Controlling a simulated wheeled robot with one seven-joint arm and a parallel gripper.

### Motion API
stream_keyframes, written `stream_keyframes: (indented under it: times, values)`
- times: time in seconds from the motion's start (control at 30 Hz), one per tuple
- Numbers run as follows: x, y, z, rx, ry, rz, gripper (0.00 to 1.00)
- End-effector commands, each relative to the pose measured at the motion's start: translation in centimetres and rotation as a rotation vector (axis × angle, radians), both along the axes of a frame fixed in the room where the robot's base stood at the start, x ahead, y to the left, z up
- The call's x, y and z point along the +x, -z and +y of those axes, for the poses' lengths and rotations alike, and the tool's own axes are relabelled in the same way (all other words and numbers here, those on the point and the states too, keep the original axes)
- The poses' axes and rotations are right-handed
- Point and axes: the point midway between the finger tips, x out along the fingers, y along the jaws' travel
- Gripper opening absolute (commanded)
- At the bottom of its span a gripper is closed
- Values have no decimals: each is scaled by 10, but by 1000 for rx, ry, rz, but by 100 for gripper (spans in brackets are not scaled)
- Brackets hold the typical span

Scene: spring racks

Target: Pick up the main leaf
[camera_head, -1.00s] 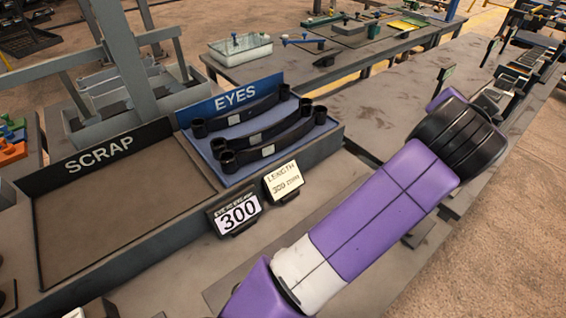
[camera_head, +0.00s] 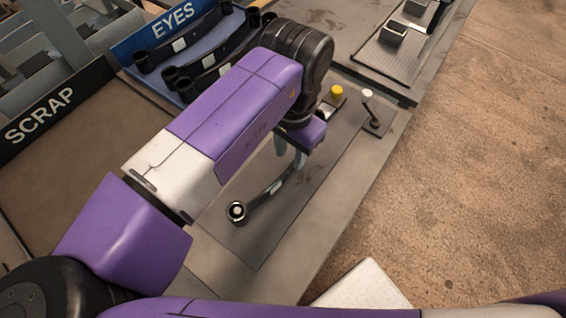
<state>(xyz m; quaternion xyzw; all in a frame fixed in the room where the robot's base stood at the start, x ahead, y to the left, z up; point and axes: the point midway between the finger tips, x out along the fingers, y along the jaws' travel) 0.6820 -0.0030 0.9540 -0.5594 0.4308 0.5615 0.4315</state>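A dark curved leaf (camera_head: 262,197) with a light label and a round eye at its near end lies on a grey plate (camera_head: 247,245) on the bench. Its far end is hidden behind my gripper. My gripper (camera_head: 290,160) points down over the far part of this leaf. Its two grey fingers show apart, so it looks open. I cannot tell whether either finger touches the leaf. More dark leaves with eyes (camera_head: 190,48) lie in the blue bin marked EYES (camera_head: 128,52), partly behind my arm.
The tray marked SCRAP (camera_head: 75,150) is empty where it shows, at the left. A yellow button (camera_head: 337,92) and a small lever (camera_head: 372,112) stand just beyond my gripper. A ribbed tray (camera_head: 405,65) lies farther back. Open floor is at the right.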

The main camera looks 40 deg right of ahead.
Motion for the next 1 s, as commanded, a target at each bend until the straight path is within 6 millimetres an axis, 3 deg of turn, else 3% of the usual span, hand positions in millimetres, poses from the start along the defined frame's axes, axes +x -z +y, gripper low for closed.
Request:
stream_keyframes:
  times: [0.33, 0.67, 0.83, 1.0]
  values:
    - [-2, 44, 2, -1, -2, 1, 33]
    - [-2, 52, 2, -3, 0, -2, 33]
    - [-2, 52, 2, -3, 0, -2, 1]
    - [-2, 52, 2, -3, 0, -2, 0]
